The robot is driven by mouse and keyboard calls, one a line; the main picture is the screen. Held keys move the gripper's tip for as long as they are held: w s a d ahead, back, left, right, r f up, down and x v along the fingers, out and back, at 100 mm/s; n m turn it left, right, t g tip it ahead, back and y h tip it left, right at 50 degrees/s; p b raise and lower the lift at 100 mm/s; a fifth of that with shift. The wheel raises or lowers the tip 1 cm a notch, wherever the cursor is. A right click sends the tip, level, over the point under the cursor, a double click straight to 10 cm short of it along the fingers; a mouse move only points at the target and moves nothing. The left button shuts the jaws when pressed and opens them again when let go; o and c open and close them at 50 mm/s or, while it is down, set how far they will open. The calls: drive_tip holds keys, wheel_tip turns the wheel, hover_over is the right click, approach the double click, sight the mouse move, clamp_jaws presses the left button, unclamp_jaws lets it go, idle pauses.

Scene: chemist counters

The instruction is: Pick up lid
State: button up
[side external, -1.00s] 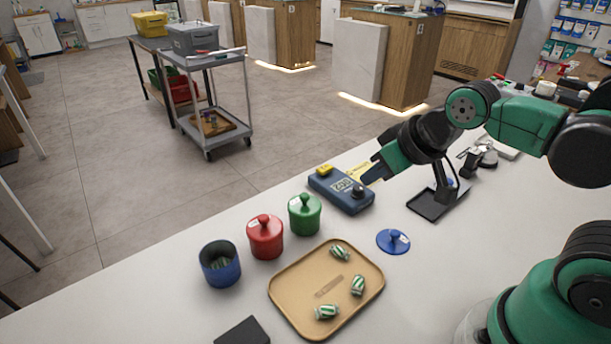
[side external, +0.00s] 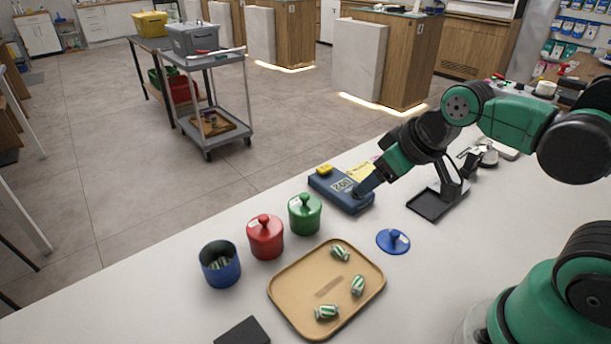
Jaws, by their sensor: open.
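A blue lid (side external: 393,241) with a round knob lies flat on the white counter, right of the tan tray. An uncovered blue jar (side external: 220,264) stands at the left with green-and-white striped pieces inside. My gripper (side external: 364,187) is open and empty, above and behind the lid. Its fingers point down to the left and overlap the right end of a blue device (side external: 335,184) in the picture. The gripper is apart from the lid.
A red lidded jar (side external: 265,237) and a green lidded jar (side external: 305,214) stand beside the blue jar. The tan tray (side external: 284,318) holds several striped pieces. A black stand (side external: 433,203) is right of the gripper. The counter around the lid is clear.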

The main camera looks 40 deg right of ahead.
sight(396, 232)
drive_tip(key=s+d+f+n+g, duration=0.1)
drive_tip(key=f+n, duration=0.1)
drive_tip(key=d+f+n+g, duration=0.2)
drive_tip(key=s+d+f+n+g+y, duration=0.1)
drive_tip(key=d+f+n, duration=0.1)
drive_tip(key=n, duration=0.1)
drive_tip(key=shift+s+d+g, duration=0.1)
drive_tip(key=shift+s+g, duration=0.25)
drive_tip(key=shift+g, duration=0.05)
drive_tip(key=shift+s+d+f+n, duration=0.15)
drive_tip(key=shift+f+n, duration=0.1)
drive_tip(key=shift+n, duration=0.15)
drive_tip(key=shift+f+y, duration=0.15)
drive_tip(key=shift+y, duration=0.15)
drive_tip(key=shift+w+a+f, duration=0.15)
drive_tip(key=shift+f, duration=1.15)
drive_tip(key=shift+w+a+f, duration=0.1)
drive_tip(key=shift+a+f, duration=0.05)
drive_tip(key=shift+f, duration=1.15)
clamp_jaws()
